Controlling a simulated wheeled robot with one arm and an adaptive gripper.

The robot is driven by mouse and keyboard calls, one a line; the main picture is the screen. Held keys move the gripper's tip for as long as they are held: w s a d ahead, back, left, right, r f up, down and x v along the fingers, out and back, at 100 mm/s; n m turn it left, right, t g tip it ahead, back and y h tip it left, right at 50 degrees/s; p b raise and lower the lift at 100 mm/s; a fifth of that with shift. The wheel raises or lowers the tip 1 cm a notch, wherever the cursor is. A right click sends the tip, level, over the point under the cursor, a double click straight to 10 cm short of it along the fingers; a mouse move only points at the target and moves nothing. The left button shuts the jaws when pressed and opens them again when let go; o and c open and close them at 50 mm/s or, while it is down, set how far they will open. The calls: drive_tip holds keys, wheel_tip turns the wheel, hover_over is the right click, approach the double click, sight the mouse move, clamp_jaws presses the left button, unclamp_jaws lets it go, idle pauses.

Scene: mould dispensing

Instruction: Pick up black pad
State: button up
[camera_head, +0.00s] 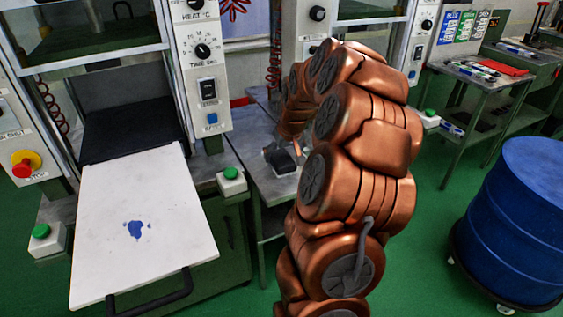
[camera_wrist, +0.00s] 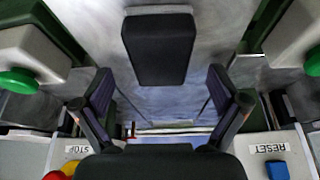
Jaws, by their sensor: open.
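In the wrist view the black pad (camera_wrist: 159,48), a dark block with rounded edges, lies on a grey metal surface (camera_wrist: 150,98) at top centre. My gripper (camera_wrist: 160,108) is open, with one finger at left and one at right. The pad is above the gap between the fingertips in the picture and apart from both fingers. Nothing is between the fingers. In the head view my copper-coloured arm reaches over a small metal table (camera_head: 270,187) between two machines. My gripper (camera_head: 284,157) is small and partly hidden there, and I cannot make out the pad from it.
In the wrist view, green buttons on grey boxes (camera_wrist: 18,82) (camera_wrist: 312,62) flank the workspace. In the head view, a white plate (camera_head: 180,215) with a blue patch and black handle stands out at left. A blue drum (camera_head: 520,215) stands at right; green floor lies between.

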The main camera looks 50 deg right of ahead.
sight(282, 157)
drive_tip(key=x, duration=0.3)
drive_tip(key=shift+w+f, duration=0.1)
drive_tip(key=shift+w, duration=0.1)
drive_tip(key=shift+f, duration=0.3)
idle(0.5)
drive_tip(key=shift+c, duration=0.3)
drive_tip(key=c, duration=1.2)
drive_tip(key=shift+r+p, duration=0.4)
wheel_tip(282, 157, up, 10)
drive_tip(key=shift+f+b, duration=0.15)
drive_tip(key=shift+b, duration=0.65)
